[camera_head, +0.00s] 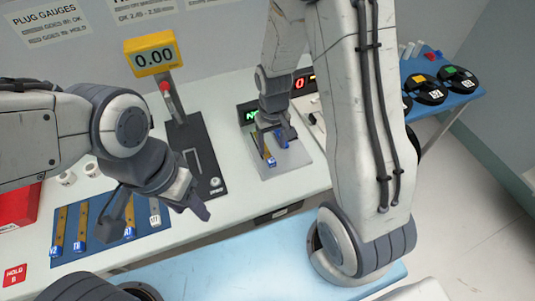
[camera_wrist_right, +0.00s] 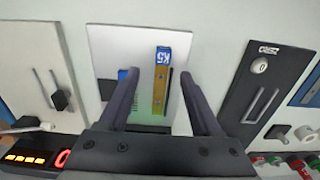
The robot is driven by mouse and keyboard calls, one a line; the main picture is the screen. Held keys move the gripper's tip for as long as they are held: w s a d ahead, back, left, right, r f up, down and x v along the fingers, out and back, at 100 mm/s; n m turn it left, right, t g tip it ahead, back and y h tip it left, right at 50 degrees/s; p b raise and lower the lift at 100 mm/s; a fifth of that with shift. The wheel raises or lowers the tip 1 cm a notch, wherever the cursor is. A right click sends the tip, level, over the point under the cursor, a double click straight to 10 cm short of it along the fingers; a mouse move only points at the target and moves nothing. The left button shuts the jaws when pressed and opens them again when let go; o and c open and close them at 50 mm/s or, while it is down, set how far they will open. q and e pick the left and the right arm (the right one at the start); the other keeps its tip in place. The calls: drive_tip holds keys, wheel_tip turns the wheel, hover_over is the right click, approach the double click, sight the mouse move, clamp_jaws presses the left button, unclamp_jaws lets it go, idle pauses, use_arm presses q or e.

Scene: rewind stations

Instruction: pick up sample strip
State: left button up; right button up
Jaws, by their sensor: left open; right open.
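A sample strip (camera_wrist_right: 161,82), brownish gold with a blue end marked K5, lies on a pale plate (camera_wrist_right: 102,50) in the right wrist view. In the head view the strip (camera_head: 268,152) is partly hidden by my right gripper (camera_head: 274,142). My right gripper (camera_wrist_right: 160,78) is open, with one finger on each side of the strip and a gap on both sides. My left gripper (camera_head: 155,212) is open and empty at the left, over the edge of a blue mat (camera_head: 93,222). Several other strips (camera_head: 81,222) with marked ends lie on that mat.
A gauge stand with a yellow display (camera_head: 152,54) reading 0.00 rises from a black base (camera_head: 197,150) left of the plate. A red box (camera_head: 15,205) is at the far left. A blue side table (camera_head: 455,100) with dark reels stands at the right.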

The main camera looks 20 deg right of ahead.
sight(271, 159)
drive_tip(key=shift+s+a+f+p, duration=0.15)
drive_tip(key=shift+f+p, duration=0.1)
drive_tip(key=shift+f, duration=1.2)
drive_tip(key=shift+s+a+f+p, duration=0.1)
drive_tip(key=shift+f+p, duration=0.1)
drive_tip(key=shift+f, duration=1.2)
clamp_jaws()
